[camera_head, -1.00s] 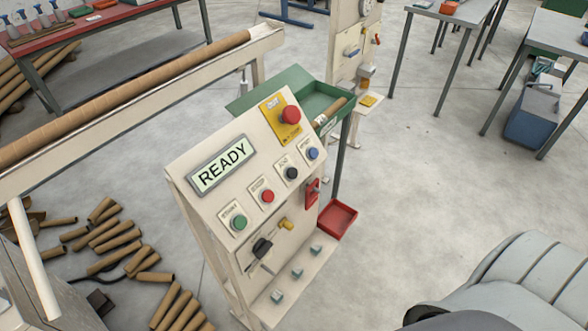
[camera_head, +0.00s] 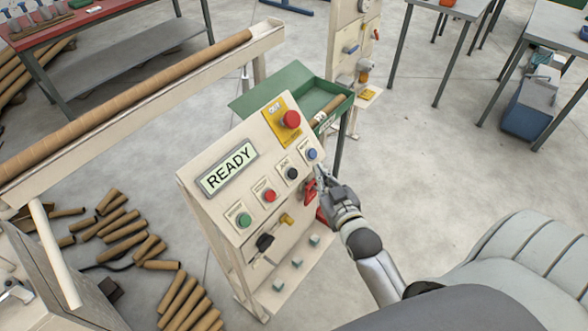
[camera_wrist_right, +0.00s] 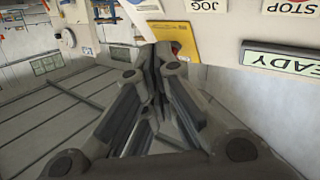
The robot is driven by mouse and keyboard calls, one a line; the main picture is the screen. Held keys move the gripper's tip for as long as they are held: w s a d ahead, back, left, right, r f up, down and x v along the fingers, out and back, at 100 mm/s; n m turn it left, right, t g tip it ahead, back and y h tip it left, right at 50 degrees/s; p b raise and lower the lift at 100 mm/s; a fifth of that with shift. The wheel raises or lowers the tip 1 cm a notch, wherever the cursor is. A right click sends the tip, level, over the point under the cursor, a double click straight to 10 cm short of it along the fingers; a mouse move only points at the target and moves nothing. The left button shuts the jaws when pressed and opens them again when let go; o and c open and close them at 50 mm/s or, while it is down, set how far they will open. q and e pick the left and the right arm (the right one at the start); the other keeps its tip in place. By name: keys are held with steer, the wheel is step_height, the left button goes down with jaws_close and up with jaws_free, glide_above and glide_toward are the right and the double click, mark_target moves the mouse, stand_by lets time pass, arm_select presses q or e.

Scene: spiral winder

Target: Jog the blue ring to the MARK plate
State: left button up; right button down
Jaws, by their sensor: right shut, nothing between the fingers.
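The sloped control panel (camera_head: 210,210) has a display (camera_head: 228,168) reading READY. Its row of buttons includes a green button (camera_head: 244,220), a red button (camera_head: 269,195), a black button (camera_head: 292,173) and a blue button (camera_head: 311,154). The JOG label (camera_wrist_right: 208,5) shows upside down in the right wrist view. My right gripper (camera_head: 321,177) is shut and empty, close to the panel's right edge below the blue button; I cannot tell whether it touches. It also shows in the wrist view (camera_wrist_right: 157,62). I cannot make out the blue ring or the MARK plate. My left gripper is not in view.
A red emergency button (camera_head: 291,119) sits on a yellow plate at the panel's top. A long brown tube (camera_head: 120,107) runs along the cream beam at left. Behind the panel is a green tray (camera_head: 275,84). Several loose tubes (camera_head: 122,232) lie on the floor.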

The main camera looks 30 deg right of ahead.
mark_target(293, 173)
step_height(293, 173, up, 2)
steer(key=shift+d+r, duration=0.1)
steer(key=shift+d, duration=0.05)
steer(key=shift+w, duration=0.1)
steer(key=w+a+f+b, duration=0.2)
steer(key=w+f+b, duration=0.3)
steer(key=w+b, duration=0.1)
steer(key=shift+a+f, duration=0.3)
steer(key=shift+f, duration=0.1)
steer(key=shift+w+f, duration=0.1)
steer(key=shift+w, duration=0.1)
stand_by(1.3)
steer(key=shift+w+a+f+b, duration=0.1)
steer(key=shift+w+f+b, duration=0.1)
steer(key=shift+b, duration=0.1)
